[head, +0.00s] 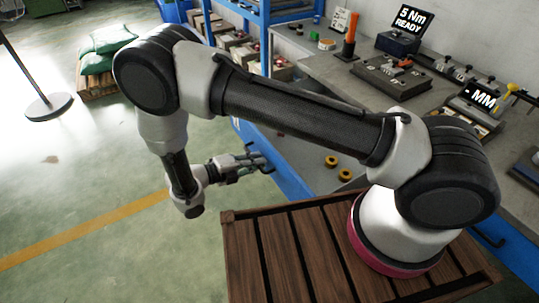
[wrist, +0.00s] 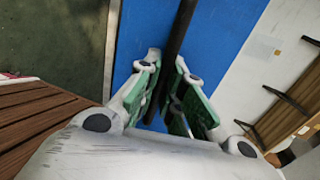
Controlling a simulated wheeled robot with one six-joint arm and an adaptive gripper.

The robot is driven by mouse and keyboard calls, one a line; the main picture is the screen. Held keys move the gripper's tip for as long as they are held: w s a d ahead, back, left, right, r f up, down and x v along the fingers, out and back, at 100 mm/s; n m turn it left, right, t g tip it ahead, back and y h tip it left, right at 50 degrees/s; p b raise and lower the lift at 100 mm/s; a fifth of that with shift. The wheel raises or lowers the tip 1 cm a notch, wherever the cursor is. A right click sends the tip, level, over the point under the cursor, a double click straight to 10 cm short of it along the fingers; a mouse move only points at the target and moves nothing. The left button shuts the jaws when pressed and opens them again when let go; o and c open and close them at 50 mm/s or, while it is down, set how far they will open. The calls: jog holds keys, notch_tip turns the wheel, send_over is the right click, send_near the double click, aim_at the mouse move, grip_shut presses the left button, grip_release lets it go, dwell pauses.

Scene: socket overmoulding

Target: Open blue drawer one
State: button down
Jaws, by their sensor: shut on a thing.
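The blue drawer front (wrist: 225,35) fills the upper middle of the wrist view. In the head view, a blue face (head: 287,178) runs along the bench side, partly hidden by my arm. A long dark bar handle (wrist: 181,28) crosses the blue front. My gripper (wrist: 167,75) has its green-padded fingers on either side of this handle, shut on it. In the head view, my gripper (head: 256,160) is small and lies against the blue side of the bench. I cannot tell from these views whether the drawer is out at all, and no drawer number is readable.
A grey workbench (head: 310,150) carries tools, a "5 Nm READY" display (head: 410,20) and yellow rings (head: 331,161). A wooden slatted surface (head: 270,250) lies under my arm's base. Open floor (head: 90,200) with a yellow line is on the left. Dark handles (wrist: 288,98) show at right.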

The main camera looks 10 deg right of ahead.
jog(key=shift+f+v, duration=0.2)
jog(key=shift+v, duration=0.75)
jog(key=shift+a, duration=0.1)
jog(key=c, duration=1.5)
grip_release()
jog(key=v, duration=1.2)
